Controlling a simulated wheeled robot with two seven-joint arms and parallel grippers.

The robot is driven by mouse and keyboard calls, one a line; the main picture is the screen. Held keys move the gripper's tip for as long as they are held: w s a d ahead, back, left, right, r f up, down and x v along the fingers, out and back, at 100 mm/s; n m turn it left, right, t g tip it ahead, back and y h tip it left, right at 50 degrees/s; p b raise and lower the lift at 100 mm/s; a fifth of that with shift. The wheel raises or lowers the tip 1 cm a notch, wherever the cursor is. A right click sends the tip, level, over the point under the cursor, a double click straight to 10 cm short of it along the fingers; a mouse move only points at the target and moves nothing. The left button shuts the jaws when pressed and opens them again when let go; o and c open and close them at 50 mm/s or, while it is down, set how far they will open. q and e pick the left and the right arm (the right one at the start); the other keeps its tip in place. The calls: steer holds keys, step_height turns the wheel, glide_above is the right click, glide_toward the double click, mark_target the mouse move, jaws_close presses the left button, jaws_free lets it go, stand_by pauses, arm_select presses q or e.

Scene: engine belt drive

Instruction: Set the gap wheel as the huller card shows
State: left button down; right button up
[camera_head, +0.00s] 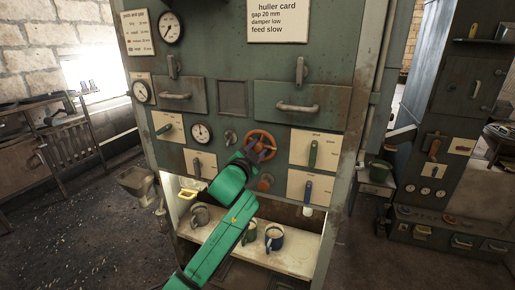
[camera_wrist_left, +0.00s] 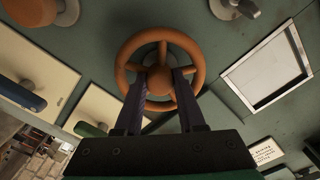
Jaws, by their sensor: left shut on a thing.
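The huller card (camera_head: 280,22) at the top of the green machine reads "gap 20 mm, damper low, feed slow". An orange-brown handwheel (camera_head: 272,137) sits on the machine's front panel. My left gripper (camera_head: 256,152) reaches it from below and in front. In the left wrist view the wheel (camera_wrist_left: 161,34) faces the camera, and the two dark fingers of my left gripper (camera_wrist_left: 160,88) stand on either side of its hub, shut on it. A dial gauge (camera_head: 201,133) is left of the wheel; its reading is too small to tell. My right gripper is not in view.
A green lever (camera_head: 313,154) and a blue lever (camera_head: 308,190) are on plates right of the wheel. A smaller orange knob (camera_head: 265,183) is just below. Mugs (camera_head: 274,237) stand on the shelf (camera_head: 225,244) under the panel. Drawer handles (camera_head: 297,107) stick out above.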

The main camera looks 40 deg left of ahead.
arm_select(q)
steer(key=shift+f+m, duration=0.15)
steer(key=shift+m, duration=0.15)
steer(key=c, duration=0.8)
jaws_free()
steer(key=v, duration=1.4)
steer(key=shift+s+d+b, duration=0.15)
steer(key=shift+s+b, duration=0.15)
